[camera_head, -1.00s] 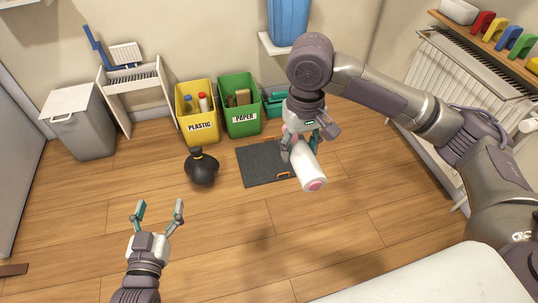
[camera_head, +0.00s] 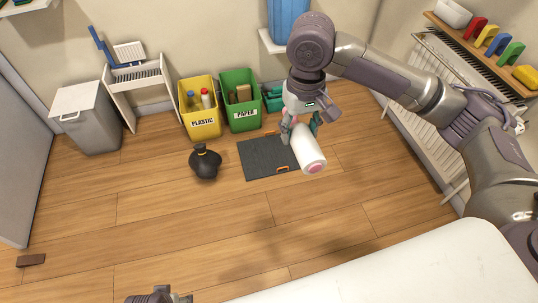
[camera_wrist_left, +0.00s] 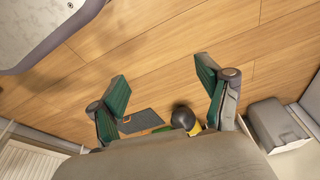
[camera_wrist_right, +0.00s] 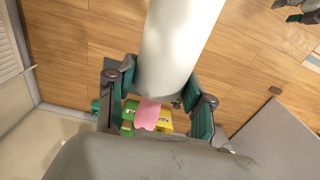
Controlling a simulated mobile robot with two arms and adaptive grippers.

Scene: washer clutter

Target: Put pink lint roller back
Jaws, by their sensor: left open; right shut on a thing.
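The pink lint roller (camera_head: 309,150) has a white cylinder with a pink end and a pink part near the fingers. My right gripper (camera_head: 300,124) is shut on it and holds it above the floor, tilted, over the dark grey mat. In the right wrist view the white roller (camera_wrist_right: 178,45) sits between the fingers (camera_wrist_right: 160,105), its pink part (camera_wrist_right: 147,114) below them. My left gripper is at the bottom edge of the head view, mostly cut off. In the left wrist view its fingers (camera_wrist_left: 163,95) are spread apart with nothing between them.
A yellow PLASTIC bin (camera_head: 201,122), a green PAPER bin (camera_head: 241,112) and a grey lidded bin (camera_head: 86,122) stand by the wall. A black round bag (camera_head: 205,163) and the dark mat (camera_head: 262,158) lie on the floor. A radiator is at right. The middle floor is clear.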

